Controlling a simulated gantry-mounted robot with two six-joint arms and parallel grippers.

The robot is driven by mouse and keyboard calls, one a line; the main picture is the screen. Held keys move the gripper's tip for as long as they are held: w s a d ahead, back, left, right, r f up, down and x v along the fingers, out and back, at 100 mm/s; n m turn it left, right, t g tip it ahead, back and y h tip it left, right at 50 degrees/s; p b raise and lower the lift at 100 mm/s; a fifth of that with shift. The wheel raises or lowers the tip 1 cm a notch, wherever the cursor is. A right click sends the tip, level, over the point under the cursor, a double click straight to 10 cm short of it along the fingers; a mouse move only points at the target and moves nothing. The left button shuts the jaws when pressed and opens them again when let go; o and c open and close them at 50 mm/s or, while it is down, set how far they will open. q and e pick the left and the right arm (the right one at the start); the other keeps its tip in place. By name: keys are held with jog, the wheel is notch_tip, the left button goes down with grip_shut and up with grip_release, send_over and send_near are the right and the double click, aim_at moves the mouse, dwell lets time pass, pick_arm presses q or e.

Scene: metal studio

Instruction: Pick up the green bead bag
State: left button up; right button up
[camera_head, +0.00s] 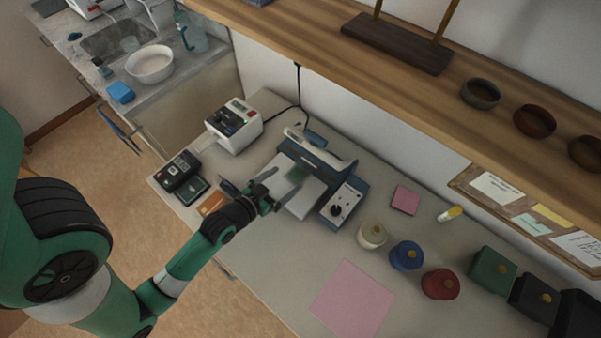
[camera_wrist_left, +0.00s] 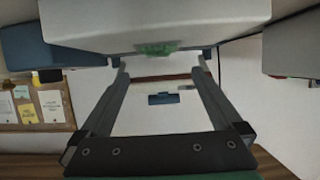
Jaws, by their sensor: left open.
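The green bead bag (camera_head: 297,174) shows as a small green patch on the pale plate of the blue-and-white sealing machine (camera_head: 318,160). In the left wrist view a translucent green piece of it (camera_wrist_left: 157,48) shows at the edge of a pale slab, near the fingertips. My left gripper (camera_head: 250,181) is open in front of the machine, just left of the bag. Its two spread fingers also show in the left wrist view (camera_wrist_left: 160,66), with nothing between them. Whether the fingers touch the slab cannot be told. My right gripper is not in view.
A white device (camera_head: 234,127) and a black card terminal (camera_head: 179,171) stand left of the machine. A wooden shelf (camera_head: 400,95) overhangs the back. A pink sheet (camera_head: 352,298) lies in front.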

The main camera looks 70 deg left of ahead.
aim_at(296, 173)
pick_arm(q)
jog(key=b+x, duration=0.1)
jog(key=x, duration=0.5)
jog(key=shift+w+a+f, duration=0.1)
jog(key=shift+w+f, duration=0.15)
jog(key=shift+f, duration=0.1)
jog(key=c, duration=1.4)
jog(key=shift+r, duration=0.6)
notch_tip(296, 173, up, 3)
jog(key=shift+f+p, duration=0.15)
jog(key=shift+p, duration=0.5)
jog(key=s+d+r+p, duration=0.2)
jog(key=d+r, duration=0.1)
jog(key=s+d+r+p, duration=0.1)
jog(key=s+d+r, duration=0.2)
jog(key=d, duration=0.1)
jog(key=s+d+r+p, duration=0.2)
jog(key=s+d+r, duration=0.1)
jog(key=d, duration=0.1)
jog(key=shift+d+r+p, duration=0.15)
jog(key=shift+d+p, duration=0.1)
jog(key=shift+p, duration=0.1)
